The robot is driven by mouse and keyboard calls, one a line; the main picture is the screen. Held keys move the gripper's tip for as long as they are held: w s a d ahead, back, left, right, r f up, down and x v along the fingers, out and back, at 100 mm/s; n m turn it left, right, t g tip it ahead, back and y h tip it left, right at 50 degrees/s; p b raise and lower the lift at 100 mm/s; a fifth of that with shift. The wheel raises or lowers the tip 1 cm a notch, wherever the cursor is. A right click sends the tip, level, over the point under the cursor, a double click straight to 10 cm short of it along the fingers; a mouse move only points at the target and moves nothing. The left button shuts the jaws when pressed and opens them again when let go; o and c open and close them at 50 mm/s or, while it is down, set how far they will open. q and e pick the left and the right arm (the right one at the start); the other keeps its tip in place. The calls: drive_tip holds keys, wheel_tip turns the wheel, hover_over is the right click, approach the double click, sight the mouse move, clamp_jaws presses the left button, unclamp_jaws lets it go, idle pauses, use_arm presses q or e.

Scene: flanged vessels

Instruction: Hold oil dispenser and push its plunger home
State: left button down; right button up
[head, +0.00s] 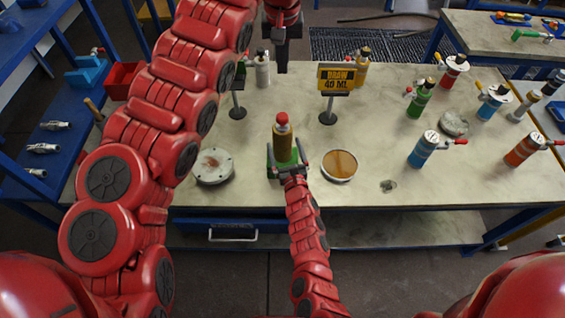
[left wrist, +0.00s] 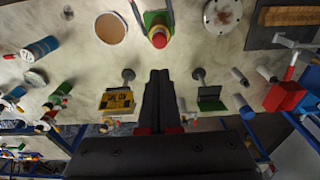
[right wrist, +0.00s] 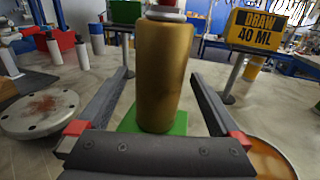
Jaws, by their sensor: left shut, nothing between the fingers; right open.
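The oil dispenser (head: 283,143) is a gold cylinder with a red plunger knob on top. It stands upright on a green pad (right wrist: 182,124) on the table. My right gripper (head: 285,158) is low at the dispenser, open, with one finger on each side of the gold body (right wrist: 163,75); gaps show in the right wrist view. My left gripper (head: 282,68) points down, shut and empty, beyond and above the dispenser in the head view. In the left wrist view its closed fingers (left wrist: 158,80) are apart from the red knob (left wrist: 159,40).
A "DRAW 40 ML" sign (head: 337,78) and a smaller stand (head: 237,100) rise behind the dispenser. A flanged disc (head: 213,167) lies left and an amber-filled dish (head: 340,166) right.

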drive_tip(key=v, duration=0.9)
drive_tip(key=shift+s, duration=0.25)
